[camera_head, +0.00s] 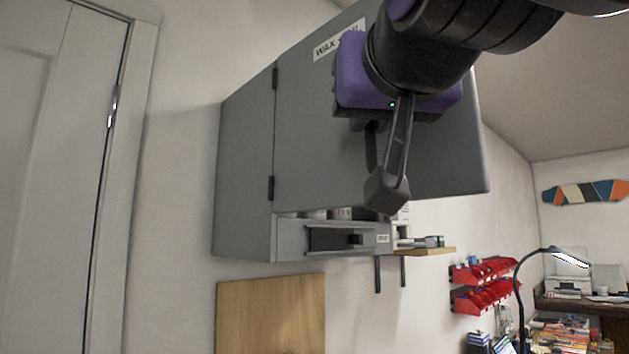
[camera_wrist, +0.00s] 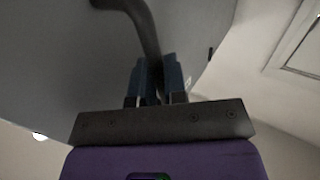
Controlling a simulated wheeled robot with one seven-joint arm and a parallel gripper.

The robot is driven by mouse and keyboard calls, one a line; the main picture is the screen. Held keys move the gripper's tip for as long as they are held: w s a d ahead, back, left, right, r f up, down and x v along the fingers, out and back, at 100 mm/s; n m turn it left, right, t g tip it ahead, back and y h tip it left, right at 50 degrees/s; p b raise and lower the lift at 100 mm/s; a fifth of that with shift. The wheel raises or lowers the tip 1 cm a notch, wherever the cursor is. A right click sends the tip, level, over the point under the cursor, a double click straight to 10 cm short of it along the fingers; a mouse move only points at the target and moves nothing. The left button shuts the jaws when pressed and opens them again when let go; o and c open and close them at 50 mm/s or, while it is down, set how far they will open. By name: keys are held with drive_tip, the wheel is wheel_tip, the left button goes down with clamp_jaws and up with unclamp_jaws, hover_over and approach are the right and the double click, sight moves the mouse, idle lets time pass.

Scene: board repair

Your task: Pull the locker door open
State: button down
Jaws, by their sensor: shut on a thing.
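The grey locker (camera_head: 245,190) hangs on the wall in the head view, with hinges on the left of its door. The locker door (camera_head: 315,130), labelled with a "WAX" tag, stands partly open, swung out from the body. In the wrist view the grey door (camera_wrist: 60,60) fills the upper left. A dark curved handle (camera_wrist: 145,30) runs down from it between the blue fingertips. My gripper (camera_wrist: 158,80) is shut on this handle. In the head view my purple gripper body (camera_head: 355,75) covers the handle and most of the fingers.
Items show below the door's lower edge, above a drawer (camera_head: 350,239) in the locker's base. A small wooden shelf (camera_head: 428,251) sits to the right. A wooden board (camera_head: 270,315) is below. Red bins (camera_head: 485,285) and a lamp (camera_head: 570,258) stand further right.

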drive_tip(key=shift+s+a, duration=0.3)
drive_tip(key=shift+a, duration=0.3)
drive_tip(key=shift+s+a, duration=0.25)
drive_tip(key=shift+a, duration=0.35)
drive_tip(key=shift+r, duration=0.1)
drive_tip(key=c, duration=1.2)
unclamp_jaws()
drive_tip(key=s, duration=0.3)
drive_tip(key=s+d, duration=0.1)
drive_tip(key=s, duration=0.3)
drive_tip(key=s+d, duration=0.1)
drive_tip(key=s, duration=0.2)
drive_tip(key=shift+s, duration=0.3)
